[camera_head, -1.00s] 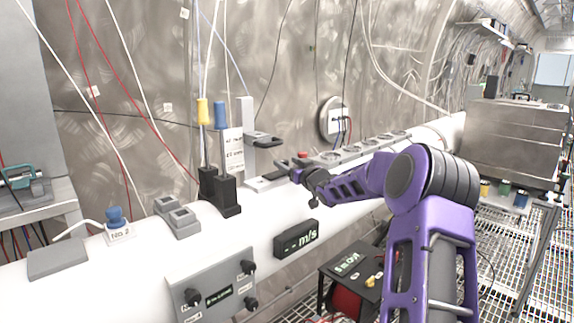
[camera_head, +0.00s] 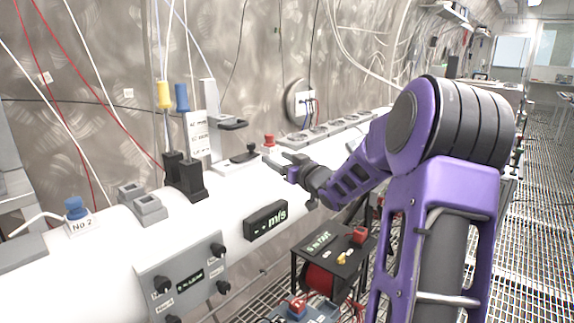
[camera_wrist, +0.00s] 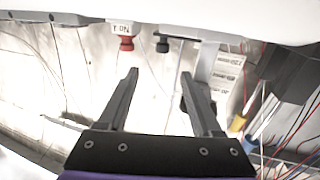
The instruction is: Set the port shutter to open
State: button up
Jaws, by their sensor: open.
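A black knob (camera_head: 247,152) sits on a flat grey plate on top of the white pipe; it may be the port shutter's handle, but I cannot read its setting. A dark knob (camera_wrist: 162,45) shows in the wrist view, beside a red knob (camera_wrist: 126,43) with a small label. The red knob also shows in the head view (camera_head: 269,141). My gripper (camera_head: 279,161) is open and empty, just right of the black knob and near the red one. In the wrist view my fingers (camera_wrist: 159,73) are spread below both knobs, apart from them.
A grey stand (camera_head: 213,130) with a ring arm rises behind the plate. Black holders (camera_head: 188,178) with yellow and blue-topped probes stand left. A dark m/s display (camera_head: 265,221) and a grey knob panel (camera_head: 205,250) are on the pipe's front. Several round ports (camera_head: 338,126) line the right.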

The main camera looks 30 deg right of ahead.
jog(key=s, duration=0.4)
jog(key=shift+d, duration=0.25)
jog(key=shift+f, duration=0.1)
